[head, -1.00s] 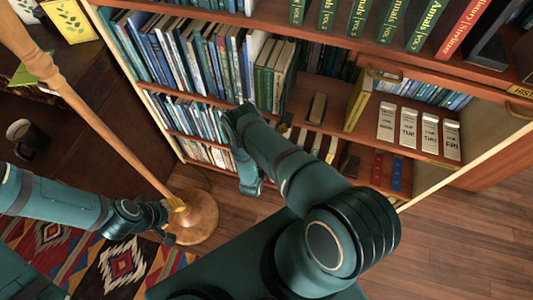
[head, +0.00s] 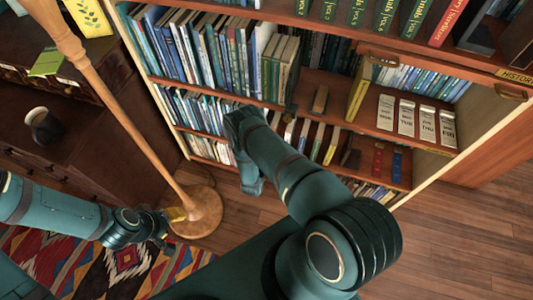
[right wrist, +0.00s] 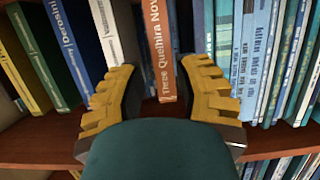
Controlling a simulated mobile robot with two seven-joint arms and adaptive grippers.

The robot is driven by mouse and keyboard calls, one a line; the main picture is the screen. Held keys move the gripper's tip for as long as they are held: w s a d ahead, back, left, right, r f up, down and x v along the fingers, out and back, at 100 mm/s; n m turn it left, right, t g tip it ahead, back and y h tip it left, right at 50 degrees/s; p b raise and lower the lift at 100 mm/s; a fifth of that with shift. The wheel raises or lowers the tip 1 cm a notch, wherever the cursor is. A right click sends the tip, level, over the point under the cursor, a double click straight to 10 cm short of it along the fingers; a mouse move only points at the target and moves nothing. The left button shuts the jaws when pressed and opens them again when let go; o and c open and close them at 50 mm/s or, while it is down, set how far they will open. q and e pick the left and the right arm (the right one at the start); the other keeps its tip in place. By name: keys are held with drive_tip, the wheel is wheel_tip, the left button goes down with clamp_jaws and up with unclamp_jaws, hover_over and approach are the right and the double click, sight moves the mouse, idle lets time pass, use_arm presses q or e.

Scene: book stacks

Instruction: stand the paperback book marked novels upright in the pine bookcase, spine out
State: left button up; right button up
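A paperback with an orange-brown spine (right wrist: 163,45) reading "Three Quelhira Nov..." stands upright in a row of books, spine towards me, in the right wrist view. The open fingers of my right gripper (right wrist: 158,98) are on either side of it, with gaps to both. Its lower end is close to the palm; I cannot tell whether it rests on the shelf. In the head view the arm hides the right fingers. The wooden bookcase (head: 432,150) has pale edges and filled shelves. My left gripper (head: 168,217) is low, by the foot of a wooden pole; its finger gap is unclear.
The wooden pole (head: 115,112) on a round foot (head: 203,215) stands left of the bookcase. A dark cabinet (head: 80,150) with a mug (head: 42,125) is at the left. A patterned rug (head: 95,262) lies below. The wood floor (head: 455,235) at right is clear.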

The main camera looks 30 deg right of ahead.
drive_tip(key=s+a+r+n+g+y, duration=0.35)
drive_tip(key=a+r+y, duration=0.6)
drive_tip(key=a, duration=0.35)
drive_tip(key=s+a+r+n+g+y, duration=0.4)
drive_tip(key=s+a+r, duration=0.4)
drive_tip(key=s+r, duration=0.3)
drive_tip(key=shift+s+a+r+n+y, duration=0.3)
drive_tip(key=shift+s+n+y, duration=0.05)
drive_tip(key=shift+s+y, duration=0.4)
